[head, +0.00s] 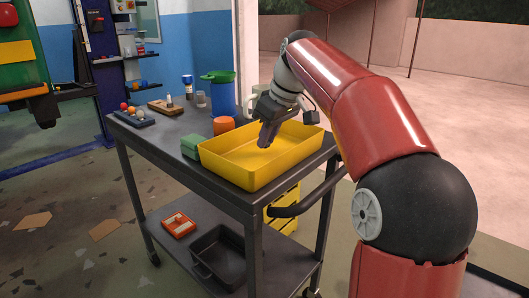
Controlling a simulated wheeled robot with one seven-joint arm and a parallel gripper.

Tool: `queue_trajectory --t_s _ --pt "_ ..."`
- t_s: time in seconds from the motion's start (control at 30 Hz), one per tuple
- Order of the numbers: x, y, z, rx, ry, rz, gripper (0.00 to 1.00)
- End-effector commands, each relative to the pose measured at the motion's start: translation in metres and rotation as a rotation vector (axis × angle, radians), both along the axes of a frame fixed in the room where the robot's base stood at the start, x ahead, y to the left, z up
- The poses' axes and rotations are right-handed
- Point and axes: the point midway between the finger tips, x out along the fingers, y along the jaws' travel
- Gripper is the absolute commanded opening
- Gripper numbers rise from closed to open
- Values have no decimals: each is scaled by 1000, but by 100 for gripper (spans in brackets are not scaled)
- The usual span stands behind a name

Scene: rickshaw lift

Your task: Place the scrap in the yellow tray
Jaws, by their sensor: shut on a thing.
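The yellow tray (225,171) is a rectangular open box on the top shelf of a dark cart, in the middle of the head view. My gripper (267,141) points down over the tray, within its outline in the picture. Its jaws are shut on a small dark piece, which I take to be the scrap; its shape is hard to make out against the dark fingers. I cannot tell how far the fingertips are above the tray floor. The visible tray floor looks empty.
The dark cart (168,143) also carries a green block (192,147), an orange cup (223,125), a blue bucket (221,95) and a board with balls (136,118). Its lower shelf holds a black bin (220,258) and a small orange tray (178,225). Flat pieces lie on the floor.

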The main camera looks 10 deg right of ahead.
Motion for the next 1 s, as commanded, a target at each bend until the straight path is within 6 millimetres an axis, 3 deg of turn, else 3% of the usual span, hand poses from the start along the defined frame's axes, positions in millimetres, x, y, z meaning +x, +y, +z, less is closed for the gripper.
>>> queue_trajectory --t_s 0.03,0.1,0.53,0.57,0.7,1.0 --pt "0 -3 -16 0 0 -1 0" --pt "0 -5 -21 1 0 -2 0" --pt "0 -6 -24 0 0 0 0" --pt "0 -6 -22 0 0 0 20" --pt "0 -6 -22 0 0 0 38" --pt "0 -6 -20 0 0 0 38"
